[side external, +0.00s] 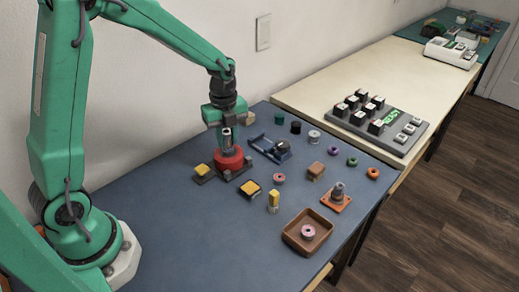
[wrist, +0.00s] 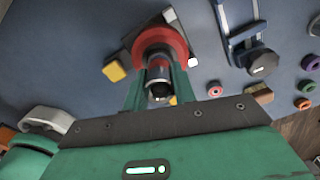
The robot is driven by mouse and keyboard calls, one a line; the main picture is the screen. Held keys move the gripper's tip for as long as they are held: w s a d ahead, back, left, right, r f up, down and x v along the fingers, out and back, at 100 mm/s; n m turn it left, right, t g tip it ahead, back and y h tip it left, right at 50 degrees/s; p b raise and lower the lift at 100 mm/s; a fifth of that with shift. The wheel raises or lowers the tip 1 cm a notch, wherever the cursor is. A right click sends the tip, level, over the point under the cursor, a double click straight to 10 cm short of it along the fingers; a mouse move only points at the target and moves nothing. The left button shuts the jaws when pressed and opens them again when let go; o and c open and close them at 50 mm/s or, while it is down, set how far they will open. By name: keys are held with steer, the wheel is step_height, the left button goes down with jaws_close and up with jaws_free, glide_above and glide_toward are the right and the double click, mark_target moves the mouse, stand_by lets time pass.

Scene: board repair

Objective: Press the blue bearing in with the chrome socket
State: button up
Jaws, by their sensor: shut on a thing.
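My gripper (side external: 226,132) is shut on the chrome socket (side external: 227,142), held upright over the red round housing (side external: 230,161). In the wrist view the chrome socket (wrist: 158,76) sits between the fingers of my gripper (wrist: 159,90), in line with the middle of the red housing (wrist: 181,45). The socket's lower end appears to be at or inside the housing's opening; I cannot tell whether it touches anything there. I cannot make out the blue bearing; the socket and housing would hide anything inside the opening.
A yellow-topped block (side external: 204,169) stands close left of the housing, and a blue fixture (side external: 270,149) behind right. Several coloured rings and small blocks lie to the right. A brown tray (side external: 288,237) and an orange plate (side external: 333,207) are near the front edge. The front-left mat is clear.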

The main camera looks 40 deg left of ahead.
steer(key=shift+f, duration=1.1)
stand_by(2.1)
steer(key=shift+r, duration=3.55)
steer(key=shift+w+d, duration=0.1)
